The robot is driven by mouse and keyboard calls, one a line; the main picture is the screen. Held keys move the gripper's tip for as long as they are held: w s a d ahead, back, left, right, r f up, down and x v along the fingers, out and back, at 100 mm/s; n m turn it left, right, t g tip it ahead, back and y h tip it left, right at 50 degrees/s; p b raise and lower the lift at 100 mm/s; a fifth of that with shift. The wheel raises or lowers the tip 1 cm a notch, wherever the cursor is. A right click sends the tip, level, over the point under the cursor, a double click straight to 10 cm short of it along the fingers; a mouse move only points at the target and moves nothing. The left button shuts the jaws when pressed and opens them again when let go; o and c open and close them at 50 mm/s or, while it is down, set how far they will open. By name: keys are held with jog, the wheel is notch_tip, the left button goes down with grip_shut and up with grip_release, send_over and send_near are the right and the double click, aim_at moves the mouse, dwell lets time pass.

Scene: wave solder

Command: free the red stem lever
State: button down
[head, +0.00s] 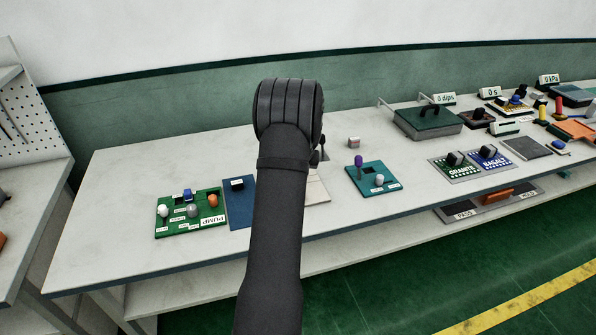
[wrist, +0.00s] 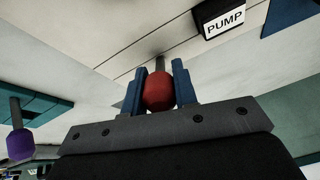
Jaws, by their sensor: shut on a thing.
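The red stem lever's rounded red knob (wrist: 159,91) sits between the two blue fingers of my gripper (wrist: 160,88) in the wrist view. My gripper is shut on it. A short grey stem (wrist: 159,63) shows beyond the knob, against a pale plate. In the head view my dark arm hides the red knob and nearly all of my gripper. The cream plate (head: 317,190) partly shows to the right of my arm there. What holds the stem at its foot cannot be made out.
Left of my arm are a blue plate (head: 238,207) with a black block (head: 237,184) and a green board (head: 178,228) with several knobs. The table's left end is clear.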

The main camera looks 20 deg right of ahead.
jog(key=w+g, duration=0.1)
jog(key=g, duration=0.1)
jog(key=w+g, duration=0.1)
jog(key=shift+r+g, duration=0.2)
jog(key=shift+g, duration=0.2)
jog(key=shift+w+g, duration=0.35)
jog(key=shift+g, duration=0.45)
jog(key=shift+w+g, duration=0.35)
jog(key=shift+g, duration=0.75)
jog(key=c, duration=1.1)
grip_release()
jog(key=shift+c, duration=0.2)
jog(key=shift+w, duration=0.1)
jog(key=v, duration=0.7)
jog(key=shift+r, duration=0.2)
